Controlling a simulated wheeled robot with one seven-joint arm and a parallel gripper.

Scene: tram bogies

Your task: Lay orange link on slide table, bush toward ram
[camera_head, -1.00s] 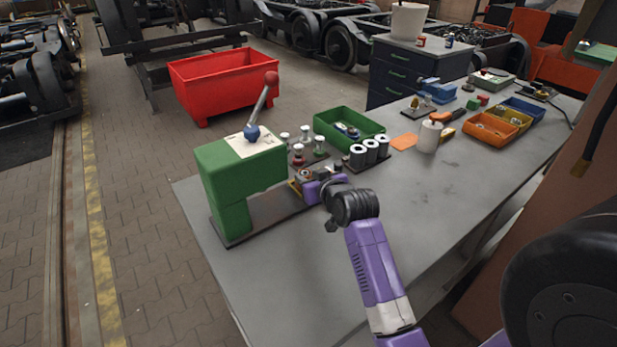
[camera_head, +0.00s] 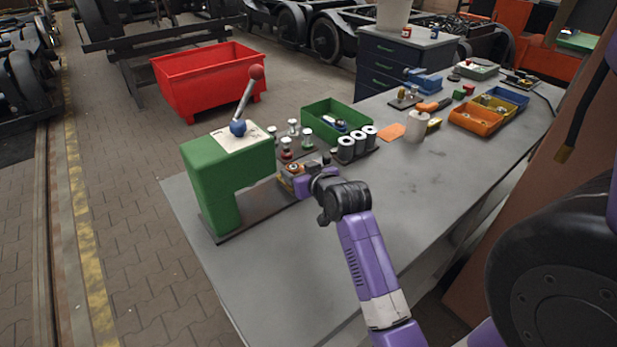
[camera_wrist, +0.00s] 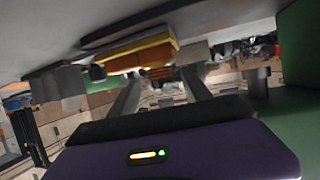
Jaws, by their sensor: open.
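The green press (camera_head: 226,167) stands at the near left of the bench, with a red-knobbed lever (camera_head: 247,98) on top. Contact and the ram are unclear.
Metal cylinders (camera_head: 358,143) and small knobbed pieces (camera_head: 305,137) stand close behind my gripper. The front right of the bench is clear.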

